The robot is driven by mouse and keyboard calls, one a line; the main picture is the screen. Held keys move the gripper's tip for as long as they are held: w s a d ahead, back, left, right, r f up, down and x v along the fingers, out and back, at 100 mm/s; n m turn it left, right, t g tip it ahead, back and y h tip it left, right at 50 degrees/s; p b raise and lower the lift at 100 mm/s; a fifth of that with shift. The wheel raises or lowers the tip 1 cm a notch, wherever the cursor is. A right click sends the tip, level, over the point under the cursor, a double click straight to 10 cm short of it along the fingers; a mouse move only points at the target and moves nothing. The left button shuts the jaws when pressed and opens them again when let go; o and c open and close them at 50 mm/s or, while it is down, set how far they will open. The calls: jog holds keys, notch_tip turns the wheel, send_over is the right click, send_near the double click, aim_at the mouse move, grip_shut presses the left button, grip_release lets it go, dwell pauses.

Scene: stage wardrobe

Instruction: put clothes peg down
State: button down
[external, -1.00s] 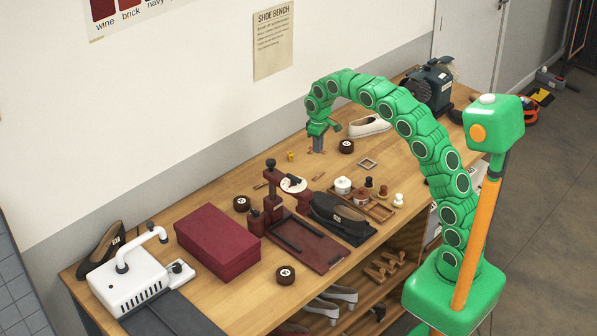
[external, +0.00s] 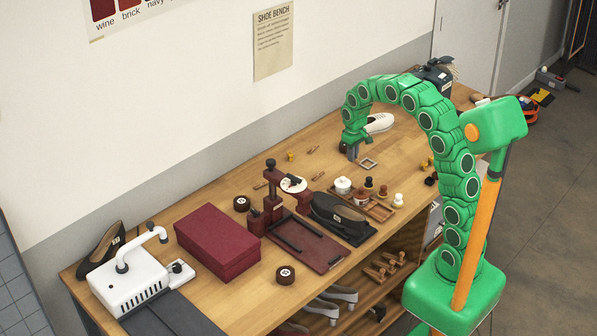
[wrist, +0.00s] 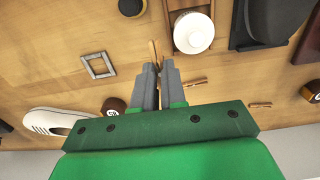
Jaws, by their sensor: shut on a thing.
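My gripper (external: 352,154) is low over the middle of the bench, left of a small square metal frame (external: 368,164). In the wrist view, my gripper (wrist: 158,67) is shut on a thin wooden clothes peg (wrist: 153,49), which sticks out past the fingertips. In the external view the held peg cannot be made out. Other peg-like wooden pieces lie on the bench (external: 235,205): one behind my gripper (external: 314,149), one nearer the red press (external: 318,176). I cannot tell whether the held peg touches the bench.
A tray with a white jar (external: 343,185) and bottles stands in front. The white shoe (external: 380,123) is behind my gripper. A dark roll (wrist: 113,105) is close beside my fingers in the wrist view. Bare wood shows around the square frame (wrist: 98,65).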

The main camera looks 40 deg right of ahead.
jog(key=s+r, duration=0.1)
jog(key=s, duration=0.9)
send_near(349, 171)
jog(key=s+a+f, duration=0.1)
jog(key=a, duration=0.1)
jog(key=s+a+f, duration=0.1)
jog(key=s, duration=0.1)
jog(key=shift+s+a+f, duration=0.15)
jog(key=shift+a+f, duration=0.2)
jog(key=shift+w+f, duration=0.35)
jog(key=shift+f, duration=1.55)
jog(key=shift+f, duration=0.1)
jog(key=c, duration=1.2)
grip_release()
